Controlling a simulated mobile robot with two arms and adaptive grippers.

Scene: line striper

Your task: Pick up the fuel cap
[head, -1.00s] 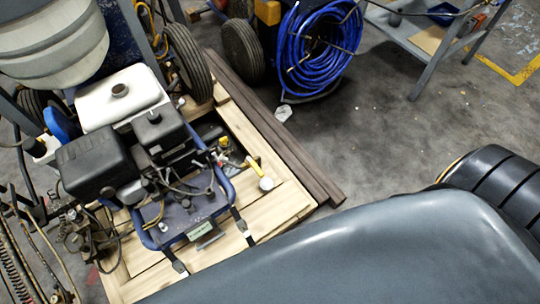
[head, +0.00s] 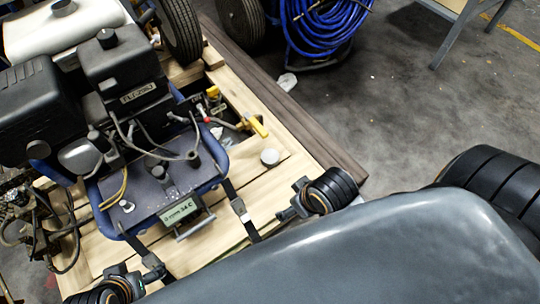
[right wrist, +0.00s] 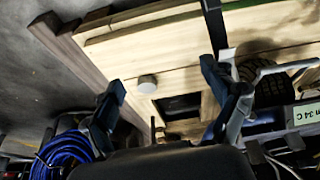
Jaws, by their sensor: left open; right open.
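A small round grey cap (head: 270,157), which looks like the fuel cap, lies on the wooden pallet (head: 292,177). In the right wrist view the cap (right wrist: 147,84) sits on a plank beyond my right gripper (right wrist: 165,98), in the gap between its spread fingers and apart from them. In the head view my right gripper (head: 288,209) is near the pallet's right side, below and right of the cap. My left gripper (head: 153,269) is at the lower left over the pallet's front, open and empty, far from the cap. A white tank (head: 50,30) carries a black cap (head: 63,8).
The machine's black engine (head: 125,75), a blue-framed plate (head: 165,190) and a green-labelled box (head: 182,211) stand left of the cap. A yellow-handled valve (head: 258,127) is just above it. A strap (head: 238,205) runs down the pallet. A blue hose coil (head: 318,25) stands behind; floor at right is clear.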

